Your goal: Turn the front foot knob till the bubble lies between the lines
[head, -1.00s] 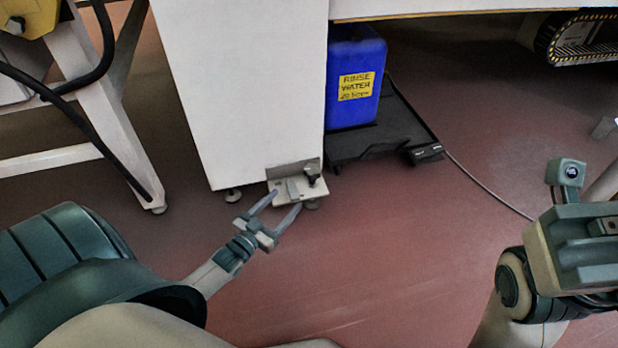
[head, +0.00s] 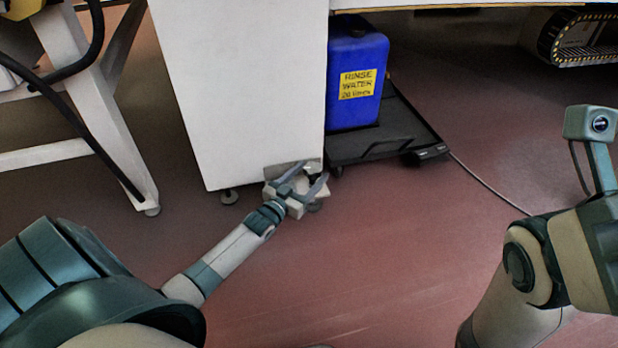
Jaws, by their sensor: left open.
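The front foot knob (head: 312,169) is a small dark knob on a foot bracket (head: 270,190) at the bottom front corner of the white cabinet. My left gripper (head: 311,175) reaches it from the lower left, open, with its two fingers apart and the knob appearing between or just behind their tips. I cannot tell whether the fingers touch it. The gripper covers most of the bracket, and I cannot make out the bubble or its lines. My right arm stands at the right edge; its gripper is out of view.
The white cabinet (head: 240,90) stands over the bracket, with another foot (head: 229,197) to the left. A blue rinse water container (head: 350,110) sits on a black tray (head: 400,120) to the right, with a cable trailing from it. The red floor in front is clear.

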